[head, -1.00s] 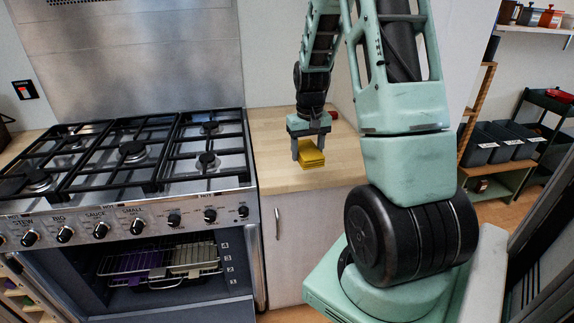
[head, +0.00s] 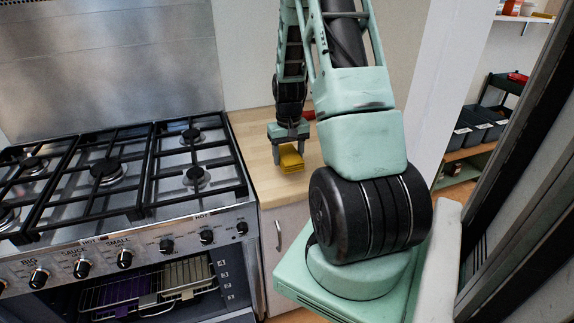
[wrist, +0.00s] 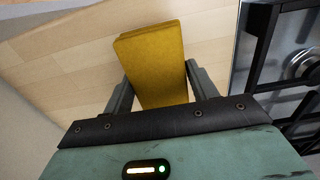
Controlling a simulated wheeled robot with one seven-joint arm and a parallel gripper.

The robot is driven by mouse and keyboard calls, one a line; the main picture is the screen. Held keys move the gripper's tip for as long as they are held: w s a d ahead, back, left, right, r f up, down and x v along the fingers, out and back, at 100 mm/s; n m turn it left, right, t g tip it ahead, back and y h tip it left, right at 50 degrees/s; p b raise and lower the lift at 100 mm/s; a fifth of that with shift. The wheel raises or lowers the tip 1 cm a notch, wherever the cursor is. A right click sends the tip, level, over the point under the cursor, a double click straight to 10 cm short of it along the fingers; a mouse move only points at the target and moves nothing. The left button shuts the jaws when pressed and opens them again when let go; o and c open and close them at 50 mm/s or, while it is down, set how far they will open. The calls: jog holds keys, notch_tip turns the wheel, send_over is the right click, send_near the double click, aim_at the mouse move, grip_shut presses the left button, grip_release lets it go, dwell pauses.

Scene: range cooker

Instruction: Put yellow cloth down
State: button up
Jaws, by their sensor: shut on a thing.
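The yellow cloth (head: 291,160) is a folded, flat stack at the wooden countertop (head: 252,139) right of the cooker. My gripper (head: 289,148) points down over the counter and is shut on the cloth. In the wrist view the cloth (wrist: 155,62) sits between the two fingers (wrist: 158,88) and extends beyond them over the wood. I cannot tell whether the cloth touches the counter or hangs just above it.
The range cooker (head: 130,190) with black grates stands to the left, its oven open with a rack (head: 150,287) inside. A wall is close behind the counter. A small red thing (head: 308,114) lies behind my gripper. Dark bins (head: 480,125) stand far right.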

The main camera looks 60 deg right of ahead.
aim_at(288, 154)
jog(key=shift+f+p, duration=0.35)
jog(key=shift+f, duration=1.8)
jog(key=shift+f, duration=0.25)
jog(key=o, duration=0.9)
jog(key=shift+r, duration=0.1)
jog(key=shift+o, duration=0.2)
notch_tip(288, 154, up, 12)
jog(key=shift+r+b, duration=0.2)
jog(key=shift+b, duration=0.95)
